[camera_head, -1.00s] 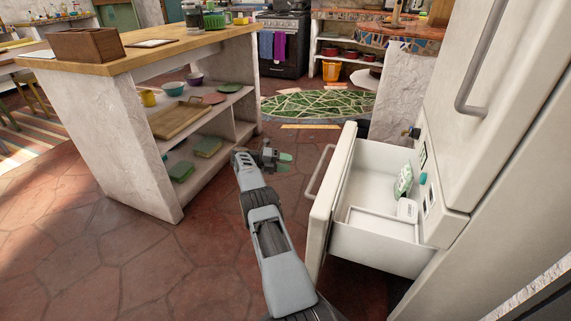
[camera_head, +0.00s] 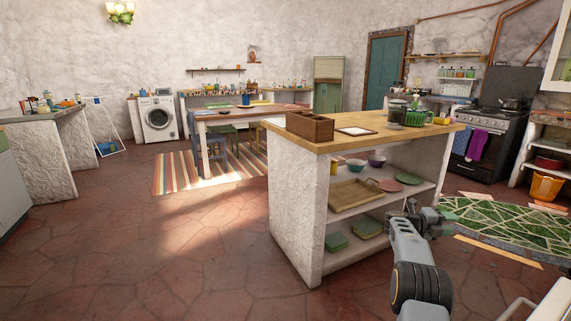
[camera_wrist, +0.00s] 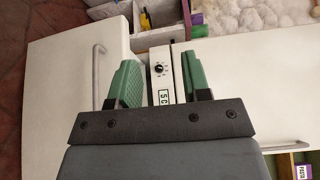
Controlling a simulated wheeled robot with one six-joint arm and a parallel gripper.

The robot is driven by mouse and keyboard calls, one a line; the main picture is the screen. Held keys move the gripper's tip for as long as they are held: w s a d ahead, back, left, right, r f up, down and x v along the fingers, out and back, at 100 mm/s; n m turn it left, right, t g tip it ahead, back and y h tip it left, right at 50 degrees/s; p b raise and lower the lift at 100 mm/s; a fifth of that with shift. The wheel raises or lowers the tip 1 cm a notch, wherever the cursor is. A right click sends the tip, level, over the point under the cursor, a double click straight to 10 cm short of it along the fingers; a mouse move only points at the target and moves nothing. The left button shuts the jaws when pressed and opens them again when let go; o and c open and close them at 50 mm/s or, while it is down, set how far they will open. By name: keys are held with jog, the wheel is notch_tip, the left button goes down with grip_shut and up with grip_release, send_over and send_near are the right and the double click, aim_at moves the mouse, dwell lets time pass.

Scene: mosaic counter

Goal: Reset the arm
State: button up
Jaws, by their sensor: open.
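My gripper (camera_head: 432,217) is at the right of the head view, held in the air in front of the island shelf's right end. In the wrist view its green fingers (camera_wrist: 160,80) are spread apart with nothing held between them. Beyond the fingers, the wrist view shows a white fridge front with a dial and a 5C display panel (camera_wrist: 160,72). A metal handle (camera_wrist: 97,75) shows on the left white door. I cannot tell how far the fingertips are from the panel.
The island (camera_head: 296,210) with a wooden top and open shelves stands left of my arm. A white drawer corner (camera_head: 545,300) shows at the lower right. The tiled floor (camera_head: 190,265) at left is clear.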

jog(key=w+a+r+n+t+y+p, duration=0.1)
jog(key=w+a+r+n+t+p, duration=0.15)
jog(key=a+r+n+t, duration=0.4)
jog(key=w+a+r+n+t+y+p, duration=0.2)
jog(key=r+t+p, duration=0.1)
jog(key=r, duration=0.6)
jog(key=w+a+r+n+t+y+p, duration=0.1)
jog(key=w+a+r+n+t+p, duration=0.15)
jog(key=a+r+n+t, duration=0.35)
jog(key=s+a+r+n+y+p, duration=0.2)
jog(key=a+r+n+y+p, duration=0.45)
jog(key=a+r, duration=0.2)
jog(key=s+a+r+n+g+y+p, duration=0.2)
jog(key=s+a+n+g+y+p, duration=0.2)
jog(key=s+a+n+y+p, duration=0.95)
jog(key=s+a+f+n+g+h, duration=0.1)
jog(key=s+g+h, duration=0.1)
jog(key=s, duration=0.6)
jog(key=s+a+f+n+g+h+p, duration=0.1)
jog(key=s+g+h, duration=0.1)
jog(key=s, duration=0.5)
jog(key=s+a+f+n+g+h, duration=0.1)
jog(key=s+g+h, duration=0.1)
jog(key=s, duration=0.6)
jog(key=shift+s+a+f+g, duration=0.25)
jog(key=shift+s+a+g, duration=0.05)
jog(key=shift+s+g, duration=0.05)
jog(key=shift+a, duration=0.15)
